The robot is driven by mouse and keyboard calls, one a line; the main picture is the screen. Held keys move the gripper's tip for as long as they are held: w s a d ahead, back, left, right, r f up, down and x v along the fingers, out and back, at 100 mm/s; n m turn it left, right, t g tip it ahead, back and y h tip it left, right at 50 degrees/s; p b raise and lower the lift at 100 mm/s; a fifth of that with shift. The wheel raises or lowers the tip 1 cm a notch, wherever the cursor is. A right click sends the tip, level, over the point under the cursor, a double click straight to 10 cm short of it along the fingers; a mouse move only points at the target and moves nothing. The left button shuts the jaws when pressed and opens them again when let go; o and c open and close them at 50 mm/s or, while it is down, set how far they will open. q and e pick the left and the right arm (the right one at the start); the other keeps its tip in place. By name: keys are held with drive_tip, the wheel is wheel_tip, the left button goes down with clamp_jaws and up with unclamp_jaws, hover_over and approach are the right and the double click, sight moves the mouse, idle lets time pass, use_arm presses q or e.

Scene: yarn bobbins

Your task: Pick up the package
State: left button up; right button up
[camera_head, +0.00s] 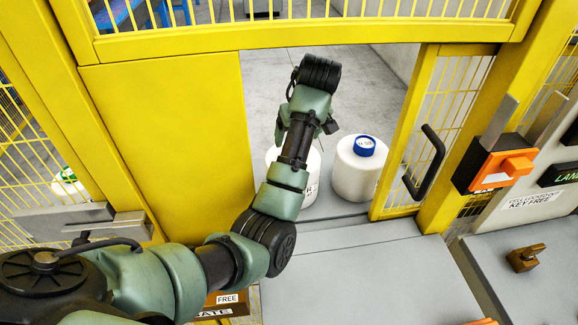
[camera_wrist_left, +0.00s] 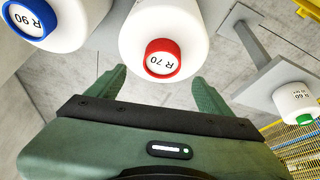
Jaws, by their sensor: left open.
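A white yarn package with a red cap marked R 70 (camera_wrist_left: 163,58) is at the top middle of the left wrist view. My left gripper (camera_wrist_left: 158,82) is open and empty, its two green fingers apart, pointing toward this package with the cap between their directions. I cannot tell how far off they are. In the head view my left arm reaches through the yellow gate opening and hides most of a white package (camera_head: 313,178); its cap is hidden. A package with a blue cap (camera_head: 364,147) stands to its right; it also shows in the left wrist view (camera_wrist_left: 32,18).
A green-capped package (camera_wrist_left: 297,102) stands apart, right in the wrist view. Yellow panels and a gate frame (camera_head: 402,130) with a black handle (camera_head: 426,162) border the opening. An orange latch box (camera_head: 495,165) is at right. A grey surface (camera_head: 360,280) lies in front.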

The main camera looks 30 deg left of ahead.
use_arm(q)
drive_tip(key=shift+f, duration=0.4)
drive_tip(key=shift+a+f+p, duration=0.1)
drive_tip(key=shift+f+p, duration=0.2)
drive_tip(key=shift+p, duration=0.25)
drive_tip(key=p+x, duration=0.2)
drive_tip(key=x, duration=0.2)
drive_tip(key=shift+a+f, duration=0.15)
drive_tip(key=shift+f, duration=0.4)
use_arm(e)
drive_tip(key=r, duration=0.3)
drive_tip(key=shift+w+r, duration=0.25)
drive_tip(key=shift+r, duration=0.05)
use_arm(q)
drive_tip(key=shift+r, duration=0.1)
clamp_jaws()
drive_tip(key=shift+w+r, duration=0.15)
drive_tip(key=shift+r, duration=0.05)
use_arm(e)
drive_tip(key=shift+s+a, duration=0.1)
drive_tip(key=shift+a, duration=0.05)
